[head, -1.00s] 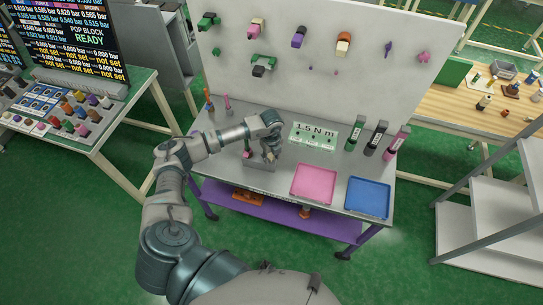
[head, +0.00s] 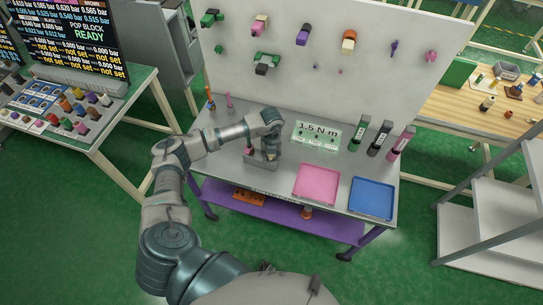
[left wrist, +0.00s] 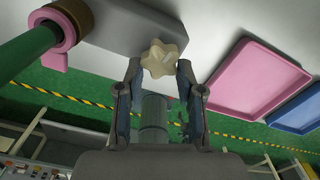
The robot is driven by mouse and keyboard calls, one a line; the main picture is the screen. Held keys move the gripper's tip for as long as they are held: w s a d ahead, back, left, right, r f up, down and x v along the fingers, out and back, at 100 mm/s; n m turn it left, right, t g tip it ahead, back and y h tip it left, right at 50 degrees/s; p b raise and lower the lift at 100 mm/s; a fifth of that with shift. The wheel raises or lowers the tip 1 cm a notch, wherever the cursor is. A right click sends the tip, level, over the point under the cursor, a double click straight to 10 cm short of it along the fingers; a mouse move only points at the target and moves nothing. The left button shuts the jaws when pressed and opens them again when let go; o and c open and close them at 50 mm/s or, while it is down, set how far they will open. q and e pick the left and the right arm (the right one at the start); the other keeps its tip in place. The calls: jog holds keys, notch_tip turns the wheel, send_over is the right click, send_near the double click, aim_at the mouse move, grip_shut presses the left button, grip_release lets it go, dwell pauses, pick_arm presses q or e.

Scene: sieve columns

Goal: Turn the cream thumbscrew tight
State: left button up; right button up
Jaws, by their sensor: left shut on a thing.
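The cream thumbscrew (left wrist: 163,58) has a lobed, star-shaped head and shows in the left wrist view at the upper middle. It sits at the edge of a grey block (left wrist: 120,27). My left gripper (left wrist: 159,68) has one fingertip on each side of the head and is shut on it. In the head view the left gripper (head: 266,154) points down over the grey block (head: 260,165) on the bench; the thumbscrew is hidden there by the gripper. My right gripper is in neither view.
A green rod (left wrist: 28,48) with a pink and brown ring (left wrist: 68,30) stands close left of the gripper in the wrist view. A pink tray (head: 317,184) and a blue tray (head: 372,198) lie to the right. A "1.5 N m" sign (head: 317,136) lies behind.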

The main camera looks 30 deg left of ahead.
pick_arm(q)
jog(key=m, duration=0.1)
jog(key=m+b, duration=0.1)
jog(key=shift+s+a+f+m, duration=0.1)
jog(key=shift+f+m, duration=0.15)
jog(key=shift+m, duration=0.15)
jog(key=m+b, duration=0.1)
jog(key=m, duration=0.2)
jog(key=shift+m, duration=0.4)
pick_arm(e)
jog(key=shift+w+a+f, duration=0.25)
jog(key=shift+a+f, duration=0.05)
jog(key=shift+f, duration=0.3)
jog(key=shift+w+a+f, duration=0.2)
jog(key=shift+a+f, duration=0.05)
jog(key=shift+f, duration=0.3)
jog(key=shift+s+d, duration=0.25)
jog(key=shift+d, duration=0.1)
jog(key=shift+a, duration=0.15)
